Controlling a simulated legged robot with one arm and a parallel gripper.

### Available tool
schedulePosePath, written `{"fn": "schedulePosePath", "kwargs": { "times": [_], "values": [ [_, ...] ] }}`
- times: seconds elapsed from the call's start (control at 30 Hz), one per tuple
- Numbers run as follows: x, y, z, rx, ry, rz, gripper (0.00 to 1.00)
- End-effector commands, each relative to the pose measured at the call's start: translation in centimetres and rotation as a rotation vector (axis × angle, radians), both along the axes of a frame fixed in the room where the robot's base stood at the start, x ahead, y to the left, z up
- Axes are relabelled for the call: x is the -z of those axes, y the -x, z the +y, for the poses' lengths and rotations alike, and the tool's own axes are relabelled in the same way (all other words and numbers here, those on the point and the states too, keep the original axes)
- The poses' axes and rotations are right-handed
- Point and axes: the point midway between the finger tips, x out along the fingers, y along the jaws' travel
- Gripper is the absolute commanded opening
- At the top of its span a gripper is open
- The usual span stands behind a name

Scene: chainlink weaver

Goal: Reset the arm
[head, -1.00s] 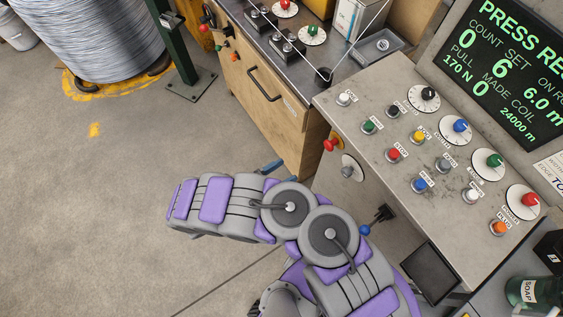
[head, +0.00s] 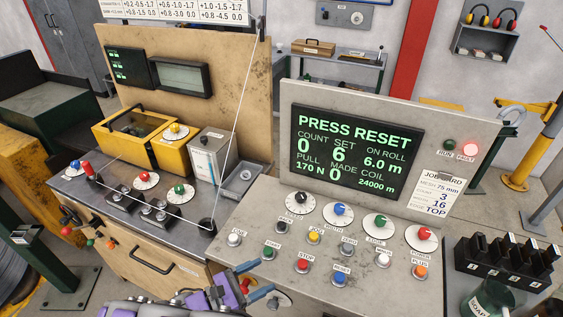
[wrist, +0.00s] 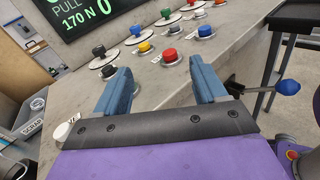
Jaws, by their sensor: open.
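My gripper (head: 256,280) is at the bottom of the head view, beside the left front corner of the grey control panel (head: 320,236). Its two blue fingers are apart with nothing between them, as the wrist view (wrist: 163,84) also shows. My purple and grey arm is mostly cut off at the bottom of the head view. The panel's red button (head: 303,265) and green button (head: 268,253) are just beyond the fingers. The blue button (head: 340,278) is to their right. The screen (head: 355,150) reads PRESS RESET.
The red FAULT lamp (head: 470,150) is lit. Several dials, including a white-faced red one (head: 424,235), line the panel. A wooden machine cabinet (head: 140,270) stands left. A black rack (head: 508,262) and soap bottle (head: 488,300) are at right. A blue-knobbed lever (wrist: 288,87) is near the right finger.

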Motion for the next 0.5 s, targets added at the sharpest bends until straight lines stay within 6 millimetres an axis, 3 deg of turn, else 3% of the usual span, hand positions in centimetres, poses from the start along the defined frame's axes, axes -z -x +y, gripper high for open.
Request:
{"fn": "schedulePosePath", "kwargs": {
  "times": [0.03,0.23,0.5],
  "values": [
    [-1.7,-0.6,-1.9,0.07,-0.039,-0.024,0.71],
    [-6.4,-0.6,-8.4,0.32,-0.181,-0.102,0.71],
    [-11.0,2.1,-16.0,0.641,-0.391,-0.207,0.71]
  ]
}}
